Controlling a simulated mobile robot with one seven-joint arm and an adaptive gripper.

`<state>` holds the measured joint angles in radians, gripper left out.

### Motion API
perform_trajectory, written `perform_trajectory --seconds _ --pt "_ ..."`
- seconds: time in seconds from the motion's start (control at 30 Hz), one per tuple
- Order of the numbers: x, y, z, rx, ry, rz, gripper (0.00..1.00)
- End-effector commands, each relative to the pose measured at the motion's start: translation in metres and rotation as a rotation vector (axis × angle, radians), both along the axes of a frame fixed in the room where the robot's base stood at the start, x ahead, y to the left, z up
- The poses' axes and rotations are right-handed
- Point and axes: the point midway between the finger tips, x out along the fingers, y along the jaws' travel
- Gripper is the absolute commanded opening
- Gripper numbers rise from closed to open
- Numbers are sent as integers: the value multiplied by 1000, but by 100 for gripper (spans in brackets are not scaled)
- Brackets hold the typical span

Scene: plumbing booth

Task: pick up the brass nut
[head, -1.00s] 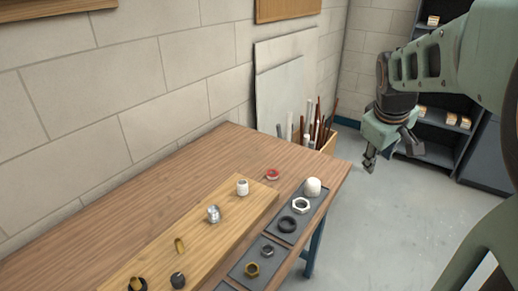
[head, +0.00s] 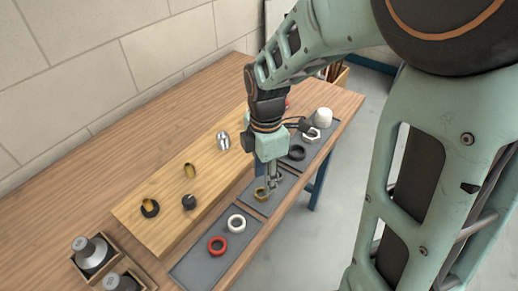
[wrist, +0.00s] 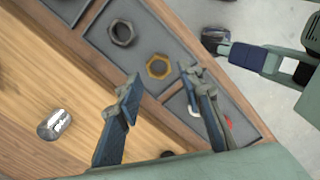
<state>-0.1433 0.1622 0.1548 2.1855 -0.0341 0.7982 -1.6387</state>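The brass nut (head: 261,194) lies flat on a dark grey mat (head: 281,197) near the table's front edge. It also shows in the wrist view (wrist: 159,67) as a golden hexagonal ring with an open centre. My gripper (head: 272,184) points down above the nut and partly covers that mat in the head view. In the wrist view my gripper (wrist: 160,78) is open, its two fingers spread to either side of the nut, with nothing between them. The exact height of the fingertips above the nut is hard to tell.
A grey nut (wrist: 121,32) lies beside the brass nut on the mat. A white ring (head: 236,222) and a red ring (head: 217,245) lie on the nearer mat. A silver fitting (head: 223,140) stands on the wooden board (head: 205,165). Floor lies beyond the table's right edge.

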Motion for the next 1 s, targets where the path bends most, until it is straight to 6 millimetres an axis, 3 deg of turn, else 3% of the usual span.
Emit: perform_trajectory --seconds 0.5,0.77,1.0 --pt "3 0 -57 0 1 -3 35" --pt "4 0 -59 0 -2 -3 35" --pt "4 0 -59 0 -2 -3 9"
